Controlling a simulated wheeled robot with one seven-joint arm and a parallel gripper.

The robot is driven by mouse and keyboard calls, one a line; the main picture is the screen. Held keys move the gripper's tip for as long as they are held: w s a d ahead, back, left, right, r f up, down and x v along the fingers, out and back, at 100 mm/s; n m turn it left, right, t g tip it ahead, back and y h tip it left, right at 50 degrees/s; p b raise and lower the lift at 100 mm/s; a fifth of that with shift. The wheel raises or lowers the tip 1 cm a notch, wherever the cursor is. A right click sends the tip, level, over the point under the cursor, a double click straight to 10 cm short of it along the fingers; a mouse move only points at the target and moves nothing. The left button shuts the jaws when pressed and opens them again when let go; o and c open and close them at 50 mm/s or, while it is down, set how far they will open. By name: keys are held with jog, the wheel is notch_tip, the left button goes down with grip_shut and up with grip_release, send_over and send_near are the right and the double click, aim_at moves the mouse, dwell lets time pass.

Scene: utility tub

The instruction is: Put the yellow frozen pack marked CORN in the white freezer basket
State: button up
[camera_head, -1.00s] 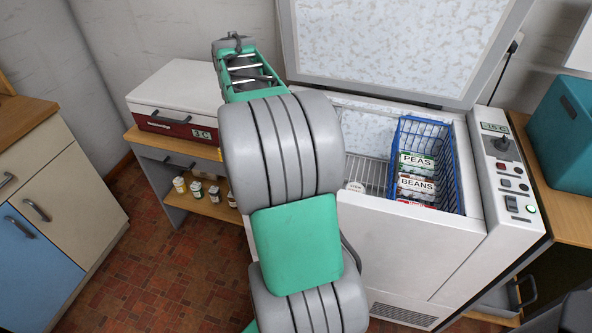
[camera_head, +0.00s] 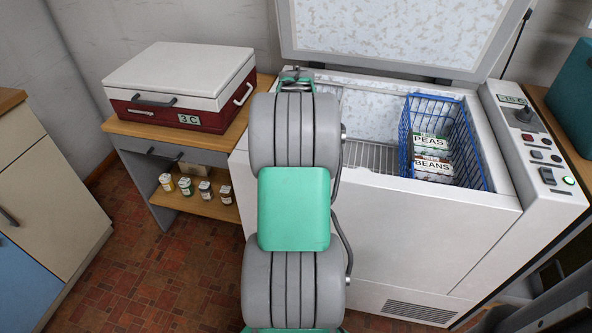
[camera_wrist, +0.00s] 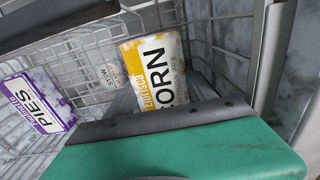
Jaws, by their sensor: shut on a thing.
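The yellow and white pack marked CORN (camera_wrist: 157,72) shows in the wrist view, tilted, with its lower part hidden behind the near finger. My gripper (camera_wrist: 130,66) is shut on it. White wire mesh of the freezer basket (camera_wrist: 75,60) surrounds the pack on the far and left sides; I cannot tell whether the pack touches the basket floor. In the head view my arm hides the gripper and the CORN pack. Part of the white basket (camera_head: 371,157) shows inside the open freezer, right of my arm.
A blue basket (camera_head: 404,137) holds PEAS (camera_head: 431,141) and BEANS (camera_head: 433,168) packs. The freezer lid (camera_head: 395,35) stands open. A red and white cooler (camera_head: 180,85) sits left.

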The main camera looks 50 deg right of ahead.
jog(key=shift+f, duration=0.7)
jog(key=shift+f, duration=0.1)
jog(key=shift+f, duration=0.15)
jog(key=o, duration=1.7)
jog(key=shift+o, duration=0.2)
notch_tip(320, 180, up, 12)
jog(key=p, duration=0.2)
jog(key=shift+r, duration=0.2)
